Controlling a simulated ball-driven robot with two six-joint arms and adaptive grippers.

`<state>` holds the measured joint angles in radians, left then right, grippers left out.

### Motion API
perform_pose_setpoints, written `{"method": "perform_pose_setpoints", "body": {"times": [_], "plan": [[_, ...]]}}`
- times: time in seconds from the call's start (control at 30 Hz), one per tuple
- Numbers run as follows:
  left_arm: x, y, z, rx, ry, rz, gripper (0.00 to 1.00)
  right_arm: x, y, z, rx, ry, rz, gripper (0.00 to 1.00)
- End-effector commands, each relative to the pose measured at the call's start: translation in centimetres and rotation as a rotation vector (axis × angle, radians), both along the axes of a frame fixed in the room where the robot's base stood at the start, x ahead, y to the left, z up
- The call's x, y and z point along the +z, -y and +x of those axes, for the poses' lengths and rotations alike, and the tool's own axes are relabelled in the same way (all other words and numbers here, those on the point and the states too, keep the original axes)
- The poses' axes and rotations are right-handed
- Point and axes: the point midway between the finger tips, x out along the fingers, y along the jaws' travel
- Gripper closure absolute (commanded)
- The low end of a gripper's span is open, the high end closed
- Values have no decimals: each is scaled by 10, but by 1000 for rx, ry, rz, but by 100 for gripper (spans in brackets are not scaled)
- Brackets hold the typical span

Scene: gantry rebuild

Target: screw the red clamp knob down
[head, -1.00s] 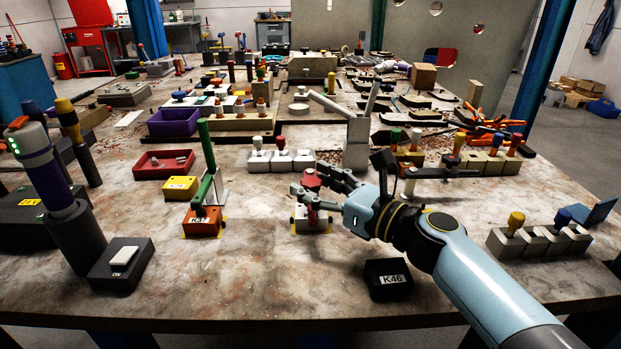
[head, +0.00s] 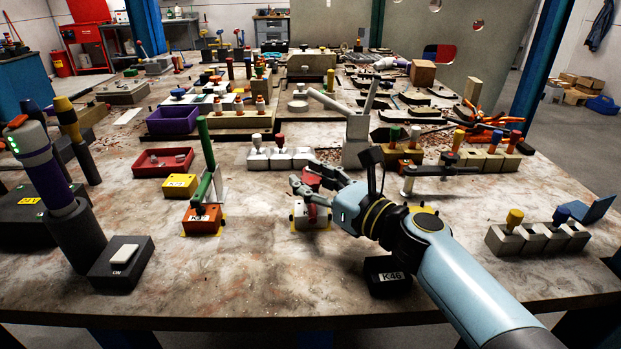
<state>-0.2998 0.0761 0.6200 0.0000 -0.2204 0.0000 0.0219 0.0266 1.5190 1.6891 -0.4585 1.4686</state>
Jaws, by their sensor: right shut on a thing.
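The red clamp knob (head: 313,177) sits above a small pale block (head: 305,222) at the middle of the table. My right gripper (head: 312,186) reaches in from the right and is shut on the red knob, with its fingers around it. The fingers and wrist hide part of the knob, and its thread cannot be made out. The block rests on the tabletop on yellow marks. My left gripper is not in the head view.
An orange block with a green handle (head: 208,165) stands left of the pale block. A black K46 box (head: 387,277) lies under my right forearm. A grey block row (head: 538,238) stands at the right. The table front (head: 230,285) is clear.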

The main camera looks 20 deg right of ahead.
Motion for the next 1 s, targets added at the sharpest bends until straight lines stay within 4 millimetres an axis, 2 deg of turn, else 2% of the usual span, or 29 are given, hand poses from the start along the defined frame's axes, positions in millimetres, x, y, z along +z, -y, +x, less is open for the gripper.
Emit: {"method": "perform_pose_setpoints", "body": {"times": [0.2, 0.3, 1.0], "plan": [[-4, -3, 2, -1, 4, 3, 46, -2, -2, -1, -228, -3, 6, 97], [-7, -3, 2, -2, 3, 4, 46, -2, -1, -1, -288, -3, 4, 97], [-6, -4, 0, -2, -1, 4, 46, -2, 0, -2, -288, -5, 0, 97]]}}
